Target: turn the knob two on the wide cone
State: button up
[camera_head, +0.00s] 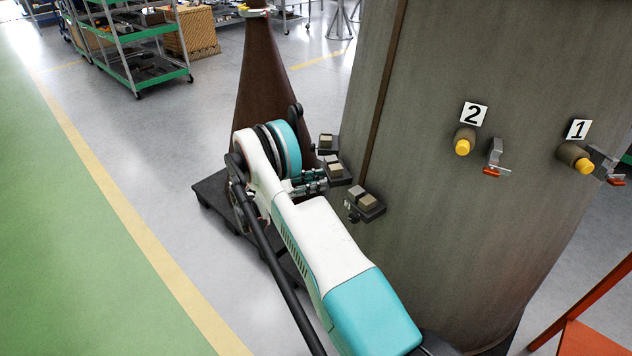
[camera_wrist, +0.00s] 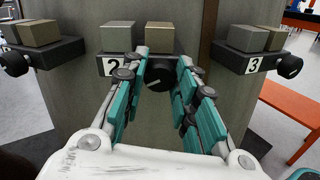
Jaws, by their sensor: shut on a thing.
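The wide cone (camera_head: 430,190) is the large grey-brown body on the right of the head view; its surface (camera_wrist: 75,100) is behind my gripper in the wrist view. The black knob two (camera_wrist: 159,76) sits on the front of a small dark shelf (camera_wrist: 128,58) beside a "2" label (camera_wrist: 114,66). My gripper (camera_wrist: 164,84) has its teal fingers on either side of this knob, shut on it. In the head view my gripper (camera_head: 310,181) reaches the middle shelf (camera_head: 335,172), and the knob is hidden there.
A "3" shelf with a black knob (camera_wrist: 289,67) is on the right in the wrist view; another shelf knob (camera_wrist: 14,64) is left. A narrower brown cone (camera_head: 262,70) stands behind my arm. Yellow-tipped knobs (camera_head: 464,141) and red-tipped levers (camera_head: 494,160) are on the wide cone. Floor at left is clear.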

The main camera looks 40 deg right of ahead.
dwell(0.5)
jog(key=o, duration=1.1)
jog(key=shift+w+a, duration=0.1)
jog(key=v, duration=1.1)
jog(key=shift+w+a, duration=0.25)
jog(key=shift+a, duration=0.1)
